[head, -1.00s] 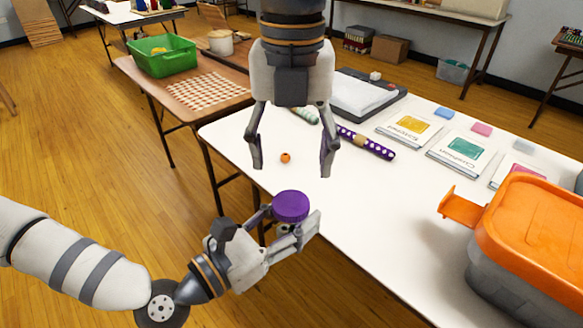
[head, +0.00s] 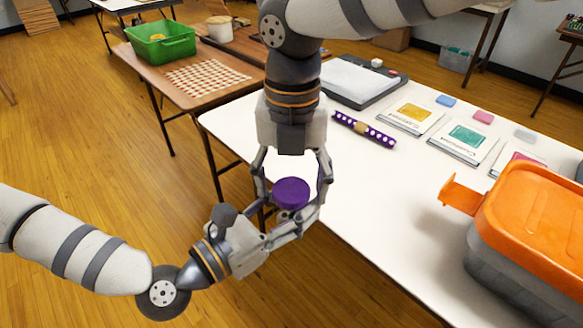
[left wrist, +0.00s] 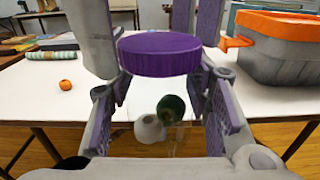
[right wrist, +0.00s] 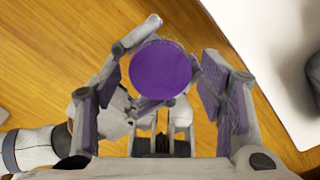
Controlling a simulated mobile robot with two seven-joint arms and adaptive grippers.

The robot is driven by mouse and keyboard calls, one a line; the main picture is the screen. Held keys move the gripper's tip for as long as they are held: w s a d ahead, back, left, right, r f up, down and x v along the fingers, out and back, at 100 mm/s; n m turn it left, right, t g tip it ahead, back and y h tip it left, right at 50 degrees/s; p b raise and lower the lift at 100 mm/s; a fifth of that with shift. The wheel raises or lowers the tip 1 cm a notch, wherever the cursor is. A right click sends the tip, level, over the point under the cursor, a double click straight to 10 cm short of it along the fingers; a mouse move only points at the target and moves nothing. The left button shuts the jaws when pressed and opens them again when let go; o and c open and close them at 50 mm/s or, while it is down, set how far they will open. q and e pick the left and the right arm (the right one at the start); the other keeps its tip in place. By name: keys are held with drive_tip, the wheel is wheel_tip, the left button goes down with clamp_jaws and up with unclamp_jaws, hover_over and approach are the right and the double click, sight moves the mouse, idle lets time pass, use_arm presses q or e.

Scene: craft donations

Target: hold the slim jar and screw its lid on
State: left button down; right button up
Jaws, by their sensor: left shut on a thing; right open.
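The slim jar (left wrist: 150,125) is clear, with a dark green piece and a whitish piece showing through it. It stands upright between the fingers of my left gripper (head: 290,222), which is shut on it beside the table's near edge. The purple lid (head: 291,192) sits level on the jar's top; it also shows in the left wrist view (left wrist: 160,55). How far it is threaded cannot be told. My right gripper (head: 292,184) points down from above, open, with its fingers on either side of the lid. In the right wrist view, the lid (right wrist: 160,70) has gaps to the right finger.
The white table (head: 370,200) holds an orange-lidded grey bin (head: 530,230) at right, a purple dotted roll (head: 364,129) and several labelled cards. A small orange bead (left wrist: 65,85) lies on it. A brown table with a green basket (head: 160,42) stands behind.

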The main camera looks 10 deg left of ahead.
drive_tip(key=c, duration=1.2)
drive_tip(key=m, duration=0.3)
drive_tip(key=o, duration=1.3)
drive_tip(key=shift+c, duration=0.2)
drive_tip(key=shift+r, duration=0.1)
